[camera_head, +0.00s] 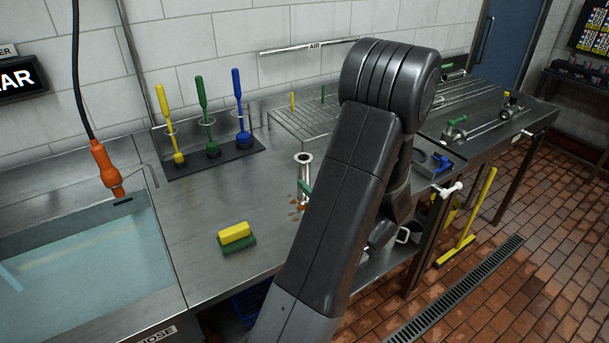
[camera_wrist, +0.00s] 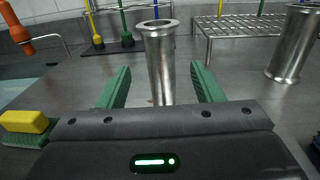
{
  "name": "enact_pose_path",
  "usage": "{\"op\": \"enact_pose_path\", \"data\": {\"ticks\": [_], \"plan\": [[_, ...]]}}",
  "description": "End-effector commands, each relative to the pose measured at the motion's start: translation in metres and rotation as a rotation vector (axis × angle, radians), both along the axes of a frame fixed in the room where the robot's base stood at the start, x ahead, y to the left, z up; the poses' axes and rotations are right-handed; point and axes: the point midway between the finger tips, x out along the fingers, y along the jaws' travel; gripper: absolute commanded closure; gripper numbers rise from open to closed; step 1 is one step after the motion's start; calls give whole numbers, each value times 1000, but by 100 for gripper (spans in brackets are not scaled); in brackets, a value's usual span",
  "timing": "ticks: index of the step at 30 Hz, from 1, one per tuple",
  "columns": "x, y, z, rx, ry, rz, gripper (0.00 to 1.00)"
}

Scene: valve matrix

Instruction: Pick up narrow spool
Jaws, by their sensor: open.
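A narrow metal spool (camera_wrist: 160,58) with a flared top rim stands upright on the steel bench, straight ahead in the wrist view. My gripper (camera_wrist: 161,82) is open, with one green finger on each side of the spool's lower part in the picture. I cannot tell whether the spool is fully between the fingers or just beyond their tips. No finger visibly touches it. In the head view the spool's top (camera_head: 304,160) shows left of my arm, and one green fingertip (camera_head: 306,188) shows beside it. My arm hides the rest of the gripper.
A second metal spool (camera_wrist: 293,45) stands to the right in the wrist view. A wire rack (camera_head: 305,120) and a brush holder (camera_head: 210,158) are behind. A yellow and green sponge (camera_head: 236,235) lies to the left, near the water-filled sink (camera_head: 75,260).

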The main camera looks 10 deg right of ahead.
Motion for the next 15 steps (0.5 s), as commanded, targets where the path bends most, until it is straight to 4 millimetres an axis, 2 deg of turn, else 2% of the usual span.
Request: {"op": "enact_pose_path", "data": {"ticks": [3,11,15], "plan": [[17,8,1,0,1,3,40],[35,15,3,0,1,2,40],[55,22,8,1,1,4,40]]}}
